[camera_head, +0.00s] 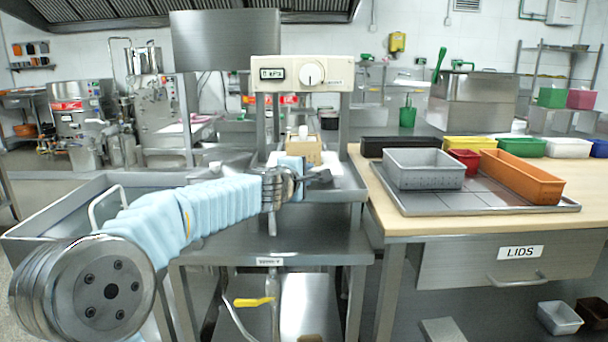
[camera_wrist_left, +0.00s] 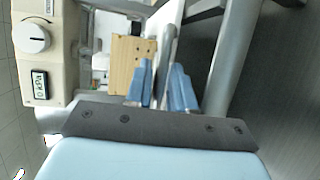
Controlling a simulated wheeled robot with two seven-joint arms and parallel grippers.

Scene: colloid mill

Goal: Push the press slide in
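The press (camera_head: 301,74) stands in the middle of the head view, with a "0 kPa" display and a round dial. Below its head, a steel slide tray (camera_head: 345,184) holds a wooden block (camera_head: 304,151). The block also shows in the left wrist view (camera_wrist_left: 131,62). My left gripper (camera_head: 318,176) is at the front of the tray. In the left wrist view its blue-padded fingers (camera_wrist_left: 164,85) stand a little apart, with a grey metal bar (camera_wrist_left: 167,50) at the gap between them. Whether they grip it is unclear. My right gripper is out of view.
A steel sink (camera_head: 60,215) lies to the left. A lower shelf with a yellow-handled lever (camera_head: 253,302) is beneath the press.

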